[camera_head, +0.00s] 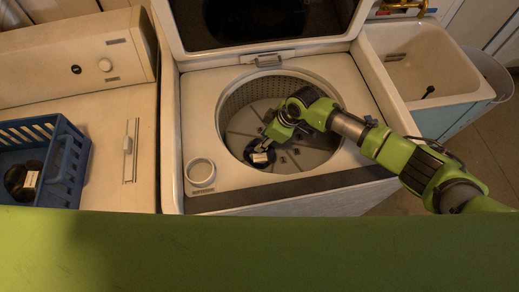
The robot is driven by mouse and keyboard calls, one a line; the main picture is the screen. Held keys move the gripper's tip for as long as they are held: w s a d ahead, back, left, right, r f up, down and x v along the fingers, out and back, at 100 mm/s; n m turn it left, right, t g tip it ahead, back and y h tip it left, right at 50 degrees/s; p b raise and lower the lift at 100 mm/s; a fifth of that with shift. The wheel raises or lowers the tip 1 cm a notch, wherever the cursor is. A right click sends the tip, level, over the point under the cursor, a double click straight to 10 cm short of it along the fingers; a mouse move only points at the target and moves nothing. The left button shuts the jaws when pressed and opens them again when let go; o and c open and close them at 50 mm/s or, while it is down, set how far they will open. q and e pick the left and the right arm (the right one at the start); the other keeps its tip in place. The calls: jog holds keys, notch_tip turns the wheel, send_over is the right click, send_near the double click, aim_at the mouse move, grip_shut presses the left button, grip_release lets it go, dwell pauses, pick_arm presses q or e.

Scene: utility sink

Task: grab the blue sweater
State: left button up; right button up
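The blue sweater cannot be made out for sure. My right gripper (262,156) is down inside the open drum (235,101) of the top-loading washer (198,116), near the drum floor at the front left. A small dark shape lies around its fingertips; I cannot tell whether it is cloth or part of the gripper. The fingers are too small and dark to tell whether they are open or shut. The rest of the visible drum floor looks bare. My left gripper is not in view.
The washer lid (245,20) stands open behind the drum. A blue basket (64,172) with dark items (22,182) sits on the machine (100,114) at left. A round cap (200,172) is on the washer's front left. A sink (420,62) stands at right.

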grip_shut()
jog(key=shift+r, duration=0.15)
